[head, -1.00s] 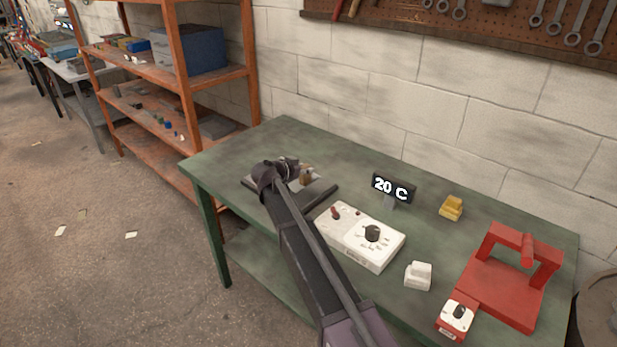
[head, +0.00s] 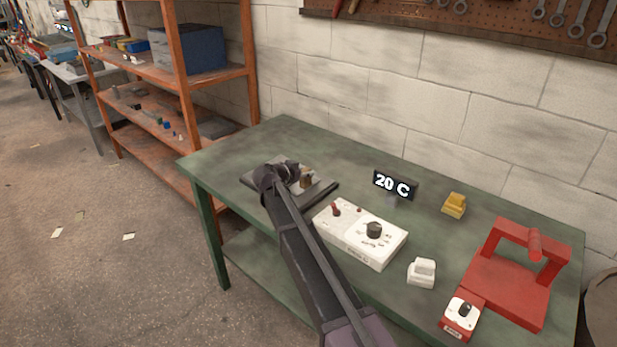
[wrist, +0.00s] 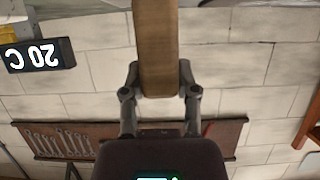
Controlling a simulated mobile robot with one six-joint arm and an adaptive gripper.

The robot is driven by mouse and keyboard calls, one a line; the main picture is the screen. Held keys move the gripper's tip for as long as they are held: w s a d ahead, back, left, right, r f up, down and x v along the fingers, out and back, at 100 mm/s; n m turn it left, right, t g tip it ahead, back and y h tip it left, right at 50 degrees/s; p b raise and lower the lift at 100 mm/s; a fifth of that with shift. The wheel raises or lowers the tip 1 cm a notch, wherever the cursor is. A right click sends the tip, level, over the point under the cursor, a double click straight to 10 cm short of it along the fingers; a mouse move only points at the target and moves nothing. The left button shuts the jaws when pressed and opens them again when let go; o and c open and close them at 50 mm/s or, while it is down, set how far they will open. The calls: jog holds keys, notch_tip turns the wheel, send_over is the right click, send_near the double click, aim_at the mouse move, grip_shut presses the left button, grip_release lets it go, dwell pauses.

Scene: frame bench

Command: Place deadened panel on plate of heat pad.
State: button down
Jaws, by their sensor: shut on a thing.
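My gripper (wrist: 158,82) is shut on a long brown piece, which I take to be the deadened panel (wrist: 155,38), in the wrist view. The piece runs up out of the picture, so its far end is hidden. In the head view my gripper (head: 276,174) is at the left of the green bench, low over the dark grey plate of the heat pad (head: 322,193). A small brown part (head: 306,180) shows just right of it. My arm hides much of this area, and I cannot tell whether the panel touches the plate.
A white control box (head: 350,240) with a knob stands right of my arm. Behind it is a display (head: 395,184) reading 20 C, also in the wrist view (wrist: 40,56). A white block (head: 422,273), yellow block (head: 454,205) and red frame (head: 510,285) stand farther right on the bench (head: 300,140).

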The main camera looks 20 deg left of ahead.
dwell(0.3)
jog(key=shift+c, duration=1.8)
grip_release()
jog(key=p+v, duration=0.4)
jog(key=v, duration=0.8)
jog(key=shift+p, duration=0.3)
